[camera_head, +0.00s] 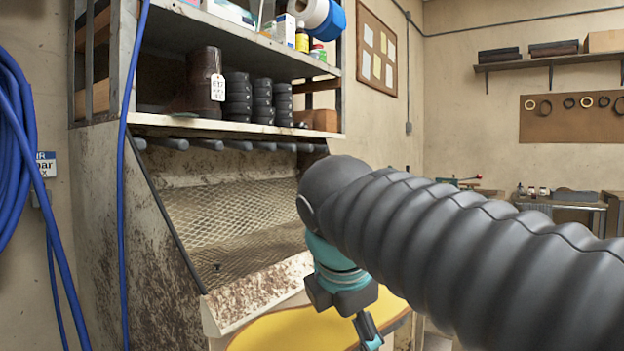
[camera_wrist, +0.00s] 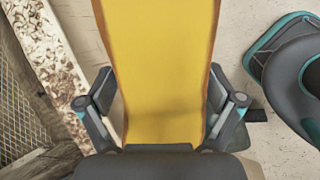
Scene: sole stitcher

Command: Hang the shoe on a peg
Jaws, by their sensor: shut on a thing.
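My gripper (camera_wrist: 162,108) is shut on a long yellow piece with brown edges, which I take to be the shoe's sole (camera_wrist: 163,55); it lies between the two fingers in the wrist view. In the head view the gripper (camera_head: 366,328) points down in front of the machine, and the yellow sole (camera_head: 290,332) shows at the bottom, partly cut off. The shoe's upper is hidden. A row of several grey round-ended pegs (camera_head: 207,144) sticks out under the lower shelf, up and left of my gripper. No shoe shows on them.
The stained machine (camera_head: 235,195) has a sloped mesh panel below the pegs. The shelf above (camera_head: 240,125) holds a tagged brown boot (camera_head: 203,82) and dark ribbed rolls (camera_head: 262,100). Blue hoses (camera_head: 15,150) hang at left. Space between pegs and mesh looks free.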

